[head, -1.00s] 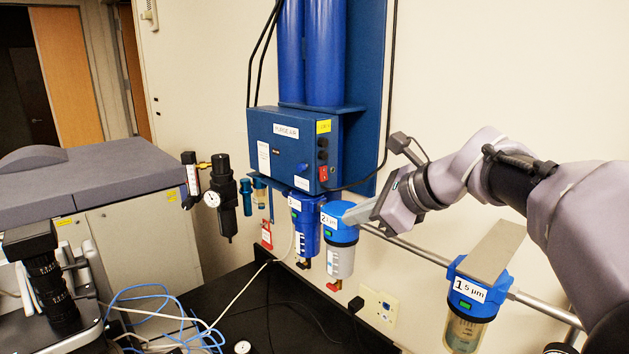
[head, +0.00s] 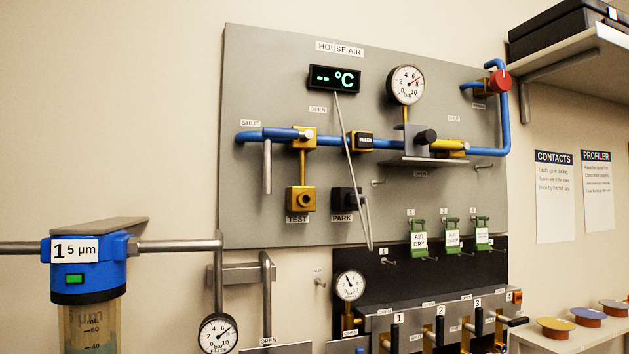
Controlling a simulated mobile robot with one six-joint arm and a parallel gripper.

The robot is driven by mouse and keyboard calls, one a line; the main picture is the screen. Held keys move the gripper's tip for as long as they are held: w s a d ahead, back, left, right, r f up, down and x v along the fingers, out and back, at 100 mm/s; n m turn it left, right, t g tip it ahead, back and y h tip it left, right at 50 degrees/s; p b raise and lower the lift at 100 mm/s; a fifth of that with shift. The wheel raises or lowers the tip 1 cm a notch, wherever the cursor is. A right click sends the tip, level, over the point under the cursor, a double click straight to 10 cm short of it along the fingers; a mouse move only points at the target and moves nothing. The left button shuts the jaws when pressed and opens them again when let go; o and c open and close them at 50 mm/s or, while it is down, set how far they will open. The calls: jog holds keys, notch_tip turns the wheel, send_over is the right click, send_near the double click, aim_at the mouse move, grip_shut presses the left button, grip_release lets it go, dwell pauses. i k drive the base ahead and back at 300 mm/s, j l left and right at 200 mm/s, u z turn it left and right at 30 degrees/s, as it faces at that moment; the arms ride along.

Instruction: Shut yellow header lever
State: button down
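The yellow header lever (head: 450,146) is on the blue header pipe (head: 375,144), on the right part of the grey HOUSE AIR panel (head: 270,85). It lies roughly level, along the line of the pipe. A black round knob (head: 425,137) and a grey bracket (head: 413,128) stand at its left and partly hide the valve there. A SHUT label (head: 453,118) is above it and an OPEN label (head: 420,174) below. My gripper is not in view.
A grey shelf plate (head: 430,161) juts out just under the lever. A thin probe (head: 352,165) hangs before the panel. Green tags (head: 418,238) and several numbered valves are below. A wall shelf (head: 580,55) projects at upper right. A filter (head: 90,262) is at left.

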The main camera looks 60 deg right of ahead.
aim_at(439, 144)
jog(key=z, duration=2.6)
